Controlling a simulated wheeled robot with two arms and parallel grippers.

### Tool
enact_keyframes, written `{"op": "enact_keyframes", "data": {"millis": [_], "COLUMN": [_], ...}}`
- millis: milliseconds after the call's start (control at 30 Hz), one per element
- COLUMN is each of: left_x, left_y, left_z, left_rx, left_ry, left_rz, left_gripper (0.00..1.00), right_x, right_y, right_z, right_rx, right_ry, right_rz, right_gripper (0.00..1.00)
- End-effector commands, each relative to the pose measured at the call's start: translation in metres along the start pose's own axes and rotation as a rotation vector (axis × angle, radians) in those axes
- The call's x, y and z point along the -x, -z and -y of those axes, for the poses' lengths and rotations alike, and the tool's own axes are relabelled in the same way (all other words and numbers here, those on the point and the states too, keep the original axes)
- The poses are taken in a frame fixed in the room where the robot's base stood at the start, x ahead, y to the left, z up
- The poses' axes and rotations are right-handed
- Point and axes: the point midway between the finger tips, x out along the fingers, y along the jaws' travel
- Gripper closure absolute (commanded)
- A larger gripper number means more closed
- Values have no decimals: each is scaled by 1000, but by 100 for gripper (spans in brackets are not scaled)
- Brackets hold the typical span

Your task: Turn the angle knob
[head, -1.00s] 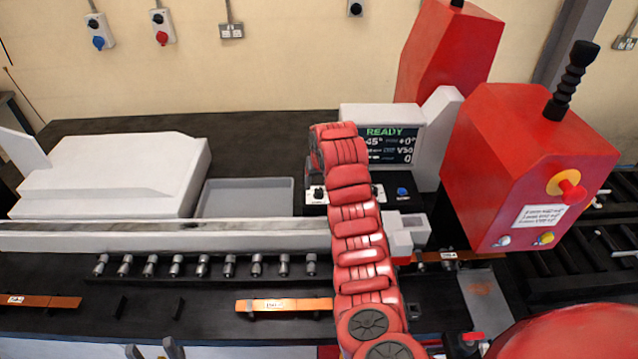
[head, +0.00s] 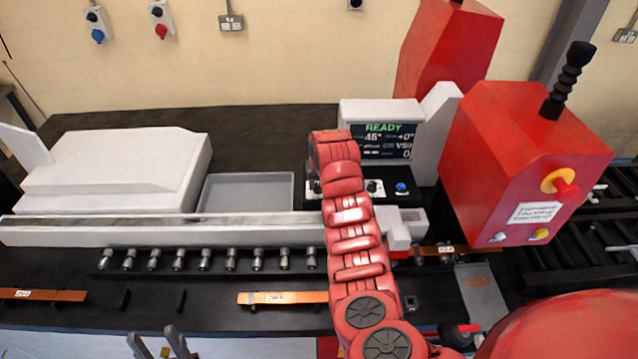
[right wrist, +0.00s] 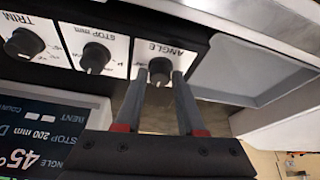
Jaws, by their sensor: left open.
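The black angle knob (right wrist: 160,69) sits on a white plate labelled ANGLE in the right wrist view, which is upside down. The two fingers of my right gripper (right wrist: 160,78) stand on either side of the knob with their tips beside it. I cannot tell whether they touch it. In the head view my red right arm hides this gripper and much of the knob panel (head: 314,188). The display (head: 388,142) reads READY and 45°. My left gripper (head: 158,342) is open and empty at the bottom edge of the head view, away from the panel.
The stop knob (right wrist: 95,57) and trim knob (right wrist: 24,45) sit beside the angle knob. A blue button (head: 402,188) is at the panel's right. A grey tray (head: 246,194) lies left of the panel. The red machine head (head: 525,165) stands to the right.

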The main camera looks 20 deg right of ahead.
Motion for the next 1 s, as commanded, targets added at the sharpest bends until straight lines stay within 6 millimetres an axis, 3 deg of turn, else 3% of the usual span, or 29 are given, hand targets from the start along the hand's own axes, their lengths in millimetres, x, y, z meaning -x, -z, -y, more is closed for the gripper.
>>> {"op": "enact_keyframes", "data": {"millis": [33, 100, 133, 467, 1000], "left_x": [0, 0, 0, 9, 88], "left_y": [0, 0, 0, -2, -15], "left_z": [0, 0, 0, 0, -4], "left_rx": [0, 0, 0, 0, 0], "left_ry": [0, 0, 0, 0, 0], "left_rz": [0, 0, 0, 0, 0], "left_gripper": [50, 50, 50, 50, 50], "right_x": [0, 0, 0, -2, -6], "right_y": [0, 0, 0, -1, -1], "right_z": [0, 0, 0, 0, 4], "right_rx": [0, 0, 0, -24, -358], "right_ry": [0, 1, 1, -10, -146], "right_rz": [0, 0, 0, -2, -5], "right_gripper": [86, 99, 100, 100, 100]}}
